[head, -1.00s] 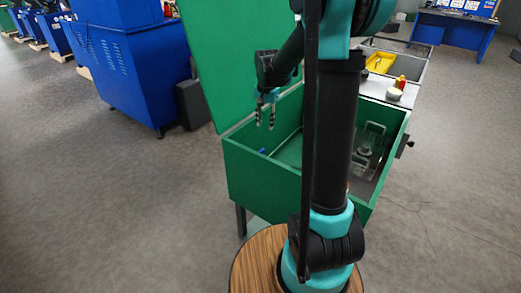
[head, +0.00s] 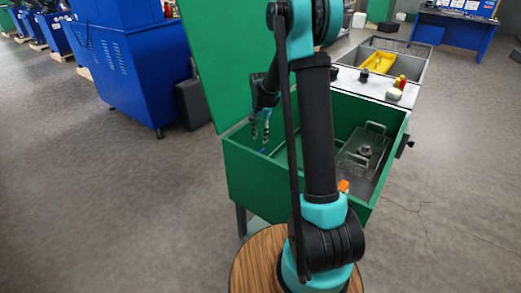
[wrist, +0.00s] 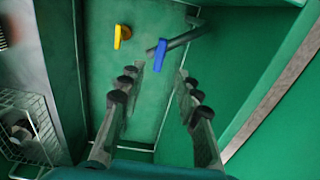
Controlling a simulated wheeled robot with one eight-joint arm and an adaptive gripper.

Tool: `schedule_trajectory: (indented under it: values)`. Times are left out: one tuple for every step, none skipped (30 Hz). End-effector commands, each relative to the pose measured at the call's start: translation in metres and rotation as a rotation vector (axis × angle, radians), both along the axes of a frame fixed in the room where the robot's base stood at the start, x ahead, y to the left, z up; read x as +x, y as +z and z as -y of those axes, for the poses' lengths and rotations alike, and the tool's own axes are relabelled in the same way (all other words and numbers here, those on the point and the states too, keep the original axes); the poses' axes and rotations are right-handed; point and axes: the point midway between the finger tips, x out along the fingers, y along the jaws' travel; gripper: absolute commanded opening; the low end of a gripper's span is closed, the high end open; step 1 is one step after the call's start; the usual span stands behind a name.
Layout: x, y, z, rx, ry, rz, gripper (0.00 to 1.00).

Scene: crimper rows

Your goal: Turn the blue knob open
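The blue knob (wrist: 160,55) is a lever-like handle on a dark pipe inside the green box, in the upper middle of the wrist view. In the head view it is a small blue spot (head: 262,151) just below the fingertips. My gripper (wrist: 160,70) is open, with its two fingers apart on either side of the knob in the picture. In the head view my gripper (head: 260,137) points down over the left part of the green box (head: 262,185). I cannot tell whether the fingers touch the knob.
A yellow handle (wrist: 122,35) sits left of the blue knob. A wire basket (wrist: 25,125) is at the lower left. The raised green lid (head: 218,65) stands behind my gripper.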

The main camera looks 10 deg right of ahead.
Motion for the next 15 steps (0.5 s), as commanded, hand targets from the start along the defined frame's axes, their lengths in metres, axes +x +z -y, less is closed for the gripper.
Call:
schedule_trajectory:
  values:
    - [0.000, -0.011, 0.000, 0.000, 0.000, 0.000, 0.33]
    - [0.000, -0.017, 0.000, 0.000, 0.000, 0.000, 0.33]
    - [0.000, -0.024, 0.000, 0.000, 0.000, 0.000, 0.33]
    - [0.000, -0.030, 0.000, 0.000, 0.000, 0.000, 0.33]
    - [0.001, -0.035, 0.000, 0.000, 0.000, 0.000, 0.33]
    - [0.000, -0.042, 0.000, 0.000, 0.000, 0.000, 0.33]
    - [0.000, -0.046, 0.000, 0.000, 0.000, 0.000, 0.33]
    - [0.000, -0.051, 0.000, 0.000, 0.000, 0.000, 0.33]
    - [0.000, -0.056, 0.000, 0.000, 0.000, 0.000, 0.33]
    - [0.000, -0.059, 0.000, 0.000, 0.000, 0.000, 0.33]
    - [0.000, -0.062, 0.000, 0.000, 0.000, 0.000, 0.33]
    - [0.000, -0.066, 0.000, 0.000, 0.000, 0.000, 0.33]
    - [0.000, -0.068, 0.000, 0.000, 0.000, 0.000, 0.33]
    - [0.000, -0.070, 0.000, 0.000, 0.000, 0.000, 0.33]
    - [0.000, -0.072, 0.000, 0.000, 0.000, 0.000, 0.33]
